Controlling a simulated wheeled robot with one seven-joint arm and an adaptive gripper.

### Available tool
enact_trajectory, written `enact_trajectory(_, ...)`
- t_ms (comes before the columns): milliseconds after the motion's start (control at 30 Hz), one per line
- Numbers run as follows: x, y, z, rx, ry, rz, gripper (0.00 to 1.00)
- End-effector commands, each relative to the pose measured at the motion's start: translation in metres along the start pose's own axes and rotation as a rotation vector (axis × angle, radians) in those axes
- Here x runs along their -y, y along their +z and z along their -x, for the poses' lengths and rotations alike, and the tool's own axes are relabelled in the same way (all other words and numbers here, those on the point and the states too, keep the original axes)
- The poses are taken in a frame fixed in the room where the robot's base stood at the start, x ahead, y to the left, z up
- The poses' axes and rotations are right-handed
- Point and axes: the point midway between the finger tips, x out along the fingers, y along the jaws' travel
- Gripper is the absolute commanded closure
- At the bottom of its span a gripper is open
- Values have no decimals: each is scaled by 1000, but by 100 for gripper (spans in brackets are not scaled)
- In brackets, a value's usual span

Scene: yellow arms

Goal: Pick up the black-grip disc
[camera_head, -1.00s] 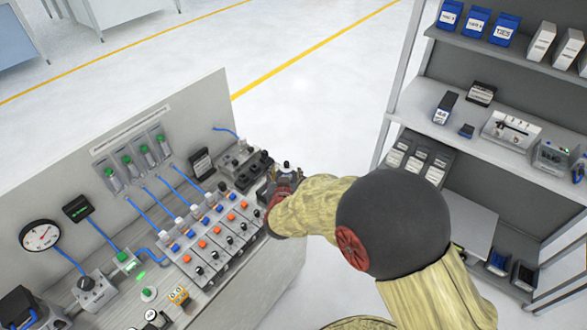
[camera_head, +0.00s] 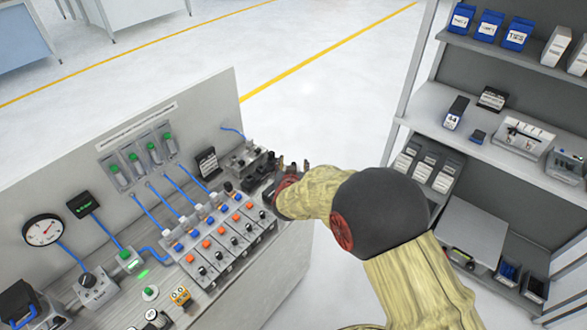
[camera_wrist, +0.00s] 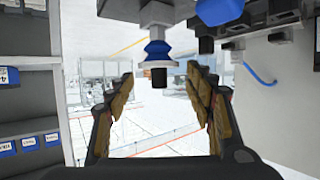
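A part with a blue ribbed disc and a short black grip (camera_wrist: 158,56) shows at the top middle of the wrist view, with a pale grey piece above it. It matches the black-grip disc. My gripper (camera_wrist: 160,98) is open and empty, with brown-padded fingers left and right of the disc's line. The black tip lies between them in the picture, apart from both pads. In the head view my gripper (camera_head: 291,167) is at the right end of the bench, beside the dark fittings there. I cannot make out the disc in that view.
The bench carries a row of valve blocks (camera_head: 225,232) with orange and blue buttons. A grey back panel (camera_head: 130,135) stands behind them. Dark fittings (camera_wrist: 270,18) hang close at the upper right of the wrist view.

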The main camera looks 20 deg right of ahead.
Motion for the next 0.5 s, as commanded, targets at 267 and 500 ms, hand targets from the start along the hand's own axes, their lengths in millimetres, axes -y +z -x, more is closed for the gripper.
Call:
enact_trajectory(267,0,0,0,0,0,0,64)
enact_trajectory(500,0,0,0,0,0,0,78)
